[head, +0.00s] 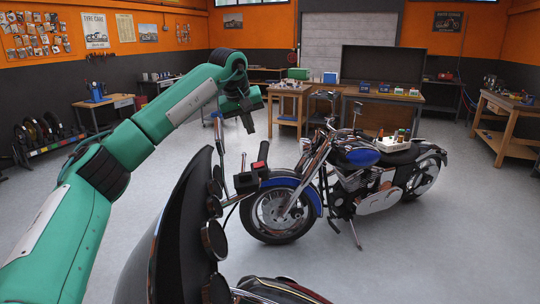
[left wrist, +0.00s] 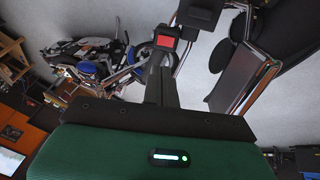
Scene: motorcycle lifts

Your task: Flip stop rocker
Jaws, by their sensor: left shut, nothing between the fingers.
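The stop rocker (head: 258,165) is a small red piece on the black switch housing (head: 264,151) at the near motorcycle's handlebar. In the left wrist view the red rocker (left wrist: 165,33) shows just beyond my fingertips. My left gripper (head: 249,126) is shut and empty, pointing down, above and slightly left of the housing in the head view. Its closed dark fingers (left wrist: 160,70) point toward the rocker in the left wrist view. I cannot tell whether they touch it. Which way the rocker is tipped is too small to tell. My right gripper is not in view.
The near motorcycle's dark fairing (head: 165,245) with round gauges fills the lower middle. Workbenches line the back. Grey floor is open at the right.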

